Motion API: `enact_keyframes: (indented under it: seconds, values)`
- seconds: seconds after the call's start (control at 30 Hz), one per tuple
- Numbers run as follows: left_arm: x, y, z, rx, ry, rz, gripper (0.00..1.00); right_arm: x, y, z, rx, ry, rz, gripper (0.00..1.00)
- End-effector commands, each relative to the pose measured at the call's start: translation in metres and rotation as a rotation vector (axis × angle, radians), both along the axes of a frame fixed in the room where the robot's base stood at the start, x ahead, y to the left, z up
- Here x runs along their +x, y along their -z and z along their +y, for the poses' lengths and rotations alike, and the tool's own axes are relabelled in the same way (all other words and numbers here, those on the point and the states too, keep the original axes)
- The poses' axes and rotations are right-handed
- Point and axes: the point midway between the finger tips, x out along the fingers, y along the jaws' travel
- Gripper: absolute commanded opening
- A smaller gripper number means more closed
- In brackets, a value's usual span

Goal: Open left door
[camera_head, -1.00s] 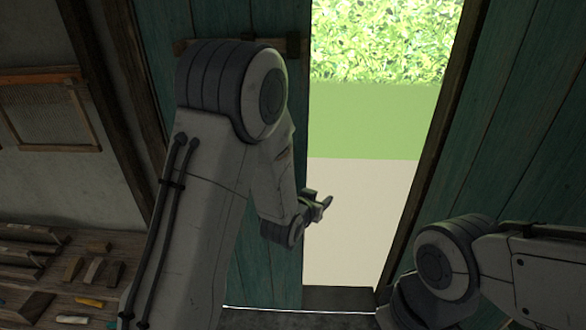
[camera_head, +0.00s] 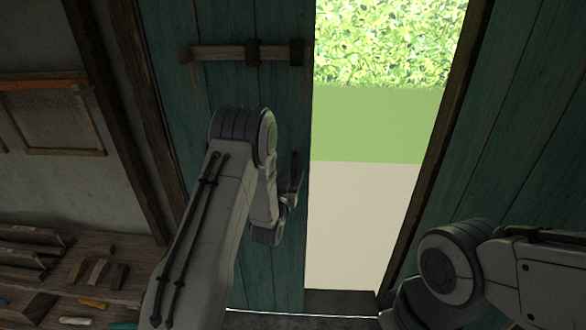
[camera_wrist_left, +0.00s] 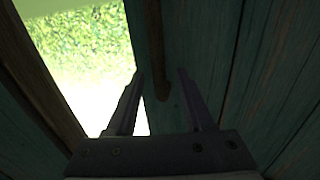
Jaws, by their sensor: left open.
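The left door (camera_head: 215,90) is a teal plank door, with a bright gap between its right edge and the frame post. A dark upright wooden handle (camera_head: 294,163) is near that edge; it also shows in the left wrist view (camera_wrist_left: 154,40). My left gripper (camera_head: 296,186) is at the door's right edge, by the handle's lower part. In the left wrist view my open fingers (camera_wrist_left: 160,74) lie on either side of the handle's lower end. I cannot tell whether they touch it. My right arm shows at lower right, but its gripper is out of view.
A wooden bar with dark brackets (camera_head: 228,52) crosses the door's upper part. A wooden shelf (camera_head: 135,270) with several small blocks stands at lower left. A wooden frame (camera_head: 62,152) hangs on the left wall. Open ground (camera_head: 355,220) shows through the doorway.

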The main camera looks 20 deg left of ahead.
Motion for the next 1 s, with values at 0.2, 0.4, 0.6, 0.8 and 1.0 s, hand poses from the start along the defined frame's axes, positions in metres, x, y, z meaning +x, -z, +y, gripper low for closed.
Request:
enact_keyframes:
  seconds: [0.2, 0.4, 0.6, 0.8, 1.0]
  values:
    - [0.019, 0.000, 0.001, 0.000, 0.001, 0.001, 0.52, 0.000, -0.006, 0.000, 0.000, 0.000, 0.000, 0.00]
    - [0.021, 0.001, 0.001, 0.000, 0.001, 0.001, 0.52, 0.000, -0.006, 0.000, 0.000, 0.000, 0.000, 0.00]
    - [0.021, 0.000, 0.001, 0.000, 0.001, 0.001, 0.21, 0.000, -0.006, 0.000, 0.000, 0.000, 0.000, 0.00]
    - [0.021, 0.000, 0.001, 0.000, 0.001, 0.001, 0.00, 0.000, -0.006, 0.000, 0.000, 0.000, 0.000, 0.00]
    - [0.021, 0.000, 0.001, 0.000, 0.001, 0.000, 0.00, 0.000, -0.006, 0.000, 0.000, 0.000, 0.000, 0.00]
